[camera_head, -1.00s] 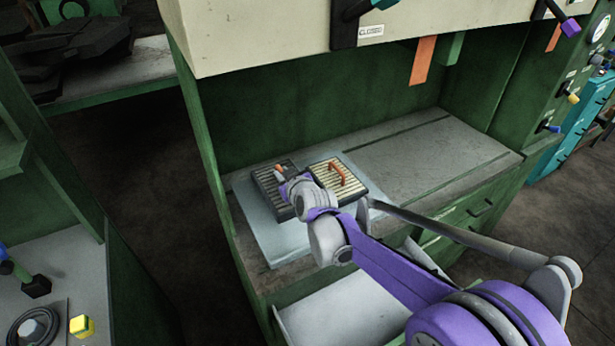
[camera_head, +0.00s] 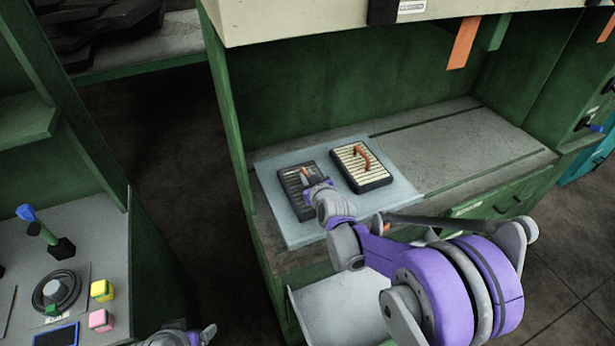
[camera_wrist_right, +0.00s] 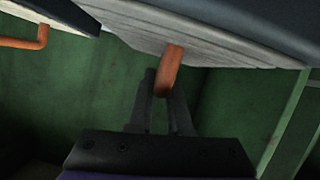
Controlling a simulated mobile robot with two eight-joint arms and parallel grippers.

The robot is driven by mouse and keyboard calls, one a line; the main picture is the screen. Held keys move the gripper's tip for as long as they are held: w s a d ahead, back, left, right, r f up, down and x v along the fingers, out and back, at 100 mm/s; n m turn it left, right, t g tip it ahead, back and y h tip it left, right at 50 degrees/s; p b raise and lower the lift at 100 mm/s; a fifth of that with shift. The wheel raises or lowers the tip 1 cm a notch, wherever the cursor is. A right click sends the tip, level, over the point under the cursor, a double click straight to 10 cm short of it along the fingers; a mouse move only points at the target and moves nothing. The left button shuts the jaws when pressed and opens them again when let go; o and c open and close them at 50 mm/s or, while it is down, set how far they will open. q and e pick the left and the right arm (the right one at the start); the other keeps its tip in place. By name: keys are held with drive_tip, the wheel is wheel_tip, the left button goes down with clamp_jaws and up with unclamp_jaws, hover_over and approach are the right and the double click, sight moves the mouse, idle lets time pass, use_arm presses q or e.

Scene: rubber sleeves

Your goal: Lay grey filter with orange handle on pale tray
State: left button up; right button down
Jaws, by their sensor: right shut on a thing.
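The grey filter (camera_head: 296,184) has a dark frame, grey slats and an orange handle. It lies flat over the left part of the pale tray (camera_head: 300,232); I cannot tell whether it touches the tray. My right gripper (camera_head: 310,178) is shut on its handle. In the right wrist view, the two dark fingers (camera_wrist_right: 164,98) close around the orange handle (camera_wrist_right: 170,70), below the slatted face (camera_wrist_right: 215,45).
A second filter (camera_head: 350,170) with cream slats and an orange handle lies on the tray's right part, a gap away. The bare grey worktop (camera_head: 460,145) extends to the right. A beige hood (camera_head: 300,20) overhangs the back. A control console (camera_head: 90,270) stands left.

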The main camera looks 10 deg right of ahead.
drive_tip(key=shift+f, duration=0.15)
drive_tip(key=c, duration=0.8)
unclamp_jaws()
drive_tip(key=shift+c, duration=0.2)
drive_tip(key=shift+s+r, duration=0.2)
drive_tip(key=shift+r, duration=0.1)
drive_tip(key=v, duration=1.2)
drive_tip(key=s+d+f+m+g, duration=0.1)
drive_tip(key=s+g, duration=0.1)
drive_tip(key=s, duration=0.6)
drive_tip(key=s+d+f+m+g+h, duration=0.1)
drive_tip(key=s+f+g, duration=0.1)
drive_tip(key=s, duration=0.7)
drive_tip(key=s+d+f+m+g, duration=0.1)
drive_tip(key=s+g, duration=0.3)
drive_tip(key=s, duration=0.5)
drive_tip(key=shift+f+m, duration=0.4)
drive_tip(key=shift+f, duration=0.25)
